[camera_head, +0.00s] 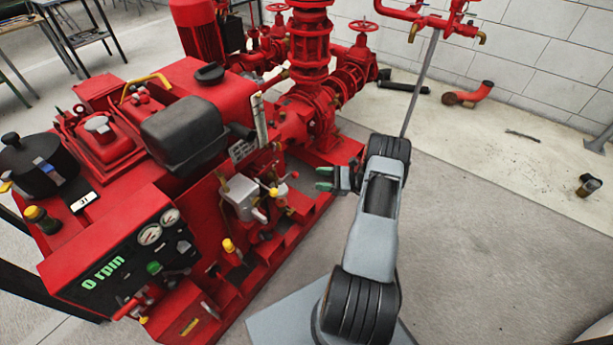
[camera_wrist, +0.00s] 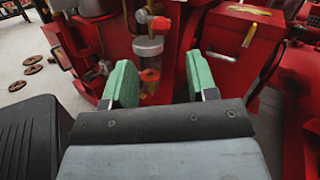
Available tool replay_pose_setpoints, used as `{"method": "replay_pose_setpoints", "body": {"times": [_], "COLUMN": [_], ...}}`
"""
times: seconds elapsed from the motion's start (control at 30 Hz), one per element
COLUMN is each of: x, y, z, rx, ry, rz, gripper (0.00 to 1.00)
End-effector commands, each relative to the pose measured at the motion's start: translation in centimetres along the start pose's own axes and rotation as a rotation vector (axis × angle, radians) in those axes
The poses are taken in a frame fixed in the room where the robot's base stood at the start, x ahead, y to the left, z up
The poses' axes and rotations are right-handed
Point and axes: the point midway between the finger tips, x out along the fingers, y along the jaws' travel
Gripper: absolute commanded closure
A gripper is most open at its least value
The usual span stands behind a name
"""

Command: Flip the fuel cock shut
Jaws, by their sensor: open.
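My gripper (camera_head: 322,178) is open, its green fingers pointing left toward the red pumpset in the head view. In the wrist view my gripper (camera_wrist: 161,76) has nothing between its fingers. Beyond and between them is a clear bowl (camera_wrist: 148,47) with a small red lever (camera_wrist: 160,23) and brass fitting (camera_wrist: 141,15) above it, which looks like the fuel cock. The gripper is apart from it. In the head view a small red knob (camera_head: 295,174) shows left of the gripper; I cannot tell whether it is the same part. The lever's exact angle is unclear.
The pumpset's red base rail (camera_head: 262,262) runs below the gripper. A control panel (camera_head: 130,265) reads 0 rpm. Red pump pipework (camera_head: 315,110) stands behind, close to my arm. In the wrist view a red box (camera_wrist: 240,38) is at the right. Open floor (camera_head: 500,230) lies at the right.

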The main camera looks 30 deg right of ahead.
Motion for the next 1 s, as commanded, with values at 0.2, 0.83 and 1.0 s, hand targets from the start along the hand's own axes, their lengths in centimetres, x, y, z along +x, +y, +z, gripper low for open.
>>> {"method": "replay_pose_setpoints", "body": {"times": [0.2, 0.83, 1.0], "x": [-3.3, -4.8, -4.7], "y": [0.0, 0.1, 0.1], "z": [0.0, 0.0, 0.0], "rx": [0.000, 0.001, 0.001], "ry": [0.000, 0.000, 0.000], "rz": [-0.001, 0.001, 0.001], "gripper": [0.47, 0.47, 0.47]}}
